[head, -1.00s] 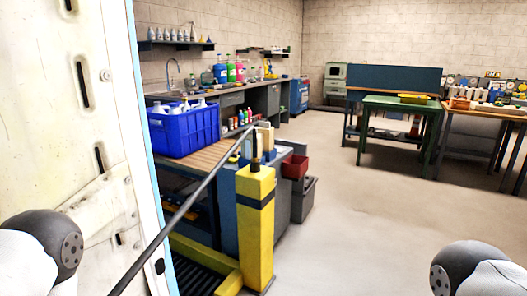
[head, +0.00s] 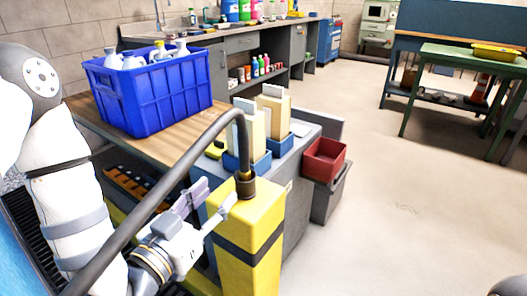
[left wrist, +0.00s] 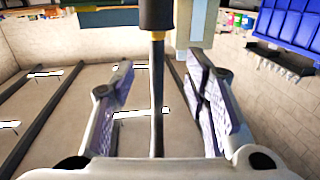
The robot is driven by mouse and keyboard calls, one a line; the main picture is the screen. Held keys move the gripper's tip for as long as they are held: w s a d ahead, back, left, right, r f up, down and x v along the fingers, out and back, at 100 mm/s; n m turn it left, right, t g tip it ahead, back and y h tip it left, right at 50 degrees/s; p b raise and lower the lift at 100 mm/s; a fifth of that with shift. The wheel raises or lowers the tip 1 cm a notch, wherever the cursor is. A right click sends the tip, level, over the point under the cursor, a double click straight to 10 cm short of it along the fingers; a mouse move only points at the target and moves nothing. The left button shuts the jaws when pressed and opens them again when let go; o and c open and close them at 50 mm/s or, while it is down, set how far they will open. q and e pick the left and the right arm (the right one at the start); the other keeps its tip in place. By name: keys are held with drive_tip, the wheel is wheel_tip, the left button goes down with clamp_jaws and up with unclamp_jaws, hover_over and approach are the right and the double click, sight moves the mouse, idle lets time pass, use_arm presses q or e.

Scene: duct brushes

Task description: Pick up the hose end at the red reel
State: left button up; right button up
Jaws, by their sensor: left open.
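A dark hose (head: 160,180) arches up from the lower left and bends down to a thick black end cuff (head: 245,186) at the top of a yellow post (head: 252,235). My left gripper (head: 210,202) is open just left of the cuff. In the left wrist view, the fingers of my left gripper (left wrist: 160,85) are spread, with the hose (left wrist: 157,75) running between them and clear space on both sides. The cuff (left wrist: 157,14) shows there at the top, beyond the fingertips. I see no red reel. My right gripper is out of view.
A blue crate of bottles (head: 150,100) stands on the wooden bench top (head: 190,148) behind my left arm. Blue holders with cream boxes (head: 272,112) and a red bin (head: 325,158) are behind the post. The floor to the right (head: 410,210) is clear.

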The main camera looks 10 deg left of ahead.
sight(242, 165)
use_arm(q)
drive_tip(key=w+d, duration=0.1)
drive_tip(key=w, duration=0.6)
drive_tip(key=w+d+r, duration=0.1)
drive_tip(key=w, duration=0.3)
drive_tip(key=shift+w+d, duration=0.1)
drive_tip(key=shift+d, duration=0.25)
drive_tip(key=shift+r, duration=0.1)
clamp_jaws()
